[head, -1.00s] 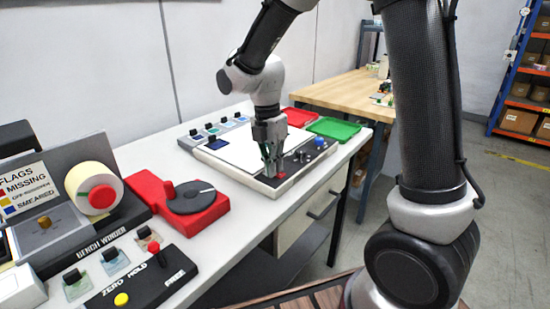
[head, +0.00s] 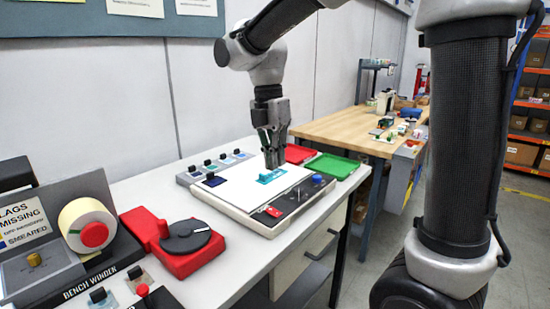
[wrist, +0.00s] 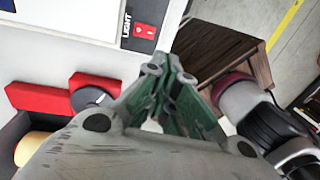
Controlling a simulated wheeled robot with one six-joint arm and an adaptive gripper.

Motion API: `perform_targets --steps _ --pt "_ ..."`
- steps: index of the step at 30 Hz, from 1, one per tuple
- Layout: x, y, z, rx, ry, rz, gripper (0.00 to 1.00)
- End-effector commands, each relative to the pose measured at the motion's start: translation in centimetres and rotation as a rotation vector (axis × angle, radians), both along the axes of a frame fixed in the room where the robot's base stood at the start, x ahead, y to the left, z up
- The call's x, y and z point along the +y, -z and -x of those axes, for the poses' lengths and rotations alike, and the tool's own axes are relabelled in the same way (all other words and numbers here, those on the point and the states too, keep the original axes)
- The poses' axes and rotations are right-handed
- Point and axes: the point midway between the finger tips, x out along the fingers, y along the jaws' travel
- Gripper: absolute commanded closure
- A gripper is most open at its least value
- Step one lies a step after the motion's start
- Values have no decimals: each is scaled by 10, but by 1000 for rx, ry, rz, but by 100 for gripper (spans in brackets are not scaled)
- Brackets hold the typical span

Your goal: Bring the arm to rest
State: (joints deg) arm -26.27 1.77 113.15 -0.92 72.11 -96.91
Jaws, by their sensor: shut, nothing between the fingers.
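My gripper (head: 272,160) points down over the white light panel (head: 227,174) on the bench, with its fingers shut and nothing between them. In the head view its tips show in front of a teal piece (head: 266,177) on the panel; I cannot tell whether they touch it. In the wrist view the gripper's green-padded fingers (wrist: 185,95) are together, and the panel's red LIGHT switch (wrist: 145,30) shows beyond them. The same red switch (head: 273,211) sits on the panel's dark front strip.
A red base with a dark dial (head: 187,237) and a label roll (head: 88,226) stand at the left. A wooden table (head: 345,128) stands beyond. The air above the bench is mostly clear.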

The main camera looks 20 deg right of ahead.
Motion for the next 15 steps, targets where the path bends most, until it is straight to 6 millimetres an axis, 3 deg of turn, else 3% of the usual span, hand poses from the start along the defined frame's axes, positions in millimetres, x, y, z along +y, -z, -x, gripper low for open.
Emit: perform_targets --steps 8,11,15 --pt "0 0 0 -3 31 3 100" --pt "1 1 -3 -23 169 10 100" --pt "-2 19 5 -51 563 43 100"
